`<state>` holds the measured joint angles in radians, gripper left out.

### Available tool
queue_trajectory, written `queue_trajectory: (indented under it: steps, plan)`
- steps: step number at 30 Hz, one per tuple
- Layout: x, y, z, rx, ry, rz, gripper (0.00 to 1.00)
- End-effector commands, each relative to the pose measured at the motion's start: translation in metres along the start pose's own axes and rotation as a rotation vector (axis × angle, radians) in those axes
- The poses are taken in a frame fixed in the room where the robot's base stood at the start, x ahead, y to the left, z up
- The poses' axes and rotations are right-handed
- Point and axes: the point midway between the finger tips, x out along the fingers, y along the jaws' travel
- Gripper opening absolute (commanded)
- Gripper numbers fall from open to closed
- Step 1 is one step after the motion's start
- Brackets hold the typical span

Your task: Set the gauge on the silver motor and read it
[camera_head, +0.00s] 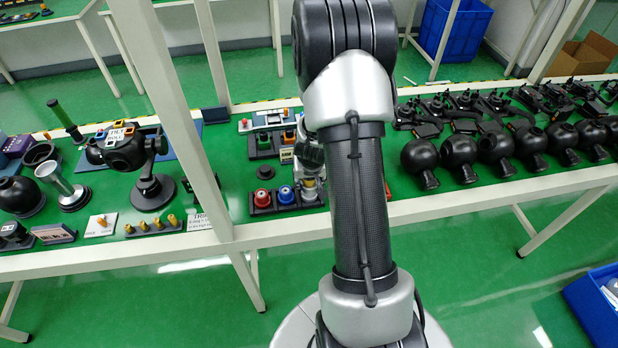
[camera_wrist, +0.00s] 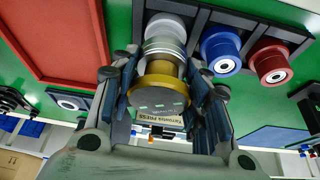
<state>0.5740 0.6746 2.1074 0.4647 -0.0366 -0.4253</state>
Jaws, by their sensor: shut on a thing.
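My gripper (camera_wrist: 163,82) is shut on a round gauge-like piece (camera_wrist: 160,97) with a gold rim and a grey end face, one finger on each side. In the wrist view it is in line with the silver motor (camera_wrist: 165,30), which sits in the end slot of a black rack (camera_wrist: 193,18). Whether the two touch is unclear. I cannot make out a reading on the end face. In the head view my gripper (camera_head: 309,160) is over the rack's right end, and my arm hides part of that area.
A blue motor (camera_wrist: 220,50) and a red motor (camera_wrist: 271,62) stand in the same rack. A red panel (camera_wrist: 60,35) lies on the other side. In the head view, several black gimbal heads (camera_head: 458,152) line the right of the bench, and a gimbal stand (camera_head: 150,190) stands left.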

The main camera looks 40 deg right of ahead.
Motion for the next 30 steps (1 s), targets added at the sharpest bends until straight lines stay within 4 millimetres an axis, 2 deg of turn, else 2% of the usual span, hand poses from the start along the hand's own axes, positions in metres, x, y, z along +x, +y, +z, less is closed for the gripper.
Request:
queue_trajectory:
  steps: [11,12,22,30]
  plan:
    - [0.0097,0.0000,0.0038,0.000,0.000,0.000,0.13]
    - [0.0089,0.0000,0.0035,0.000,0.001,0.000,0.44]
    - [0.0084,0.0000,0.0033,0.000,0.000,0.000,0.66]
    - [0.0085,0.0000,0.0037,0.000,0.000,0.000,0.67]
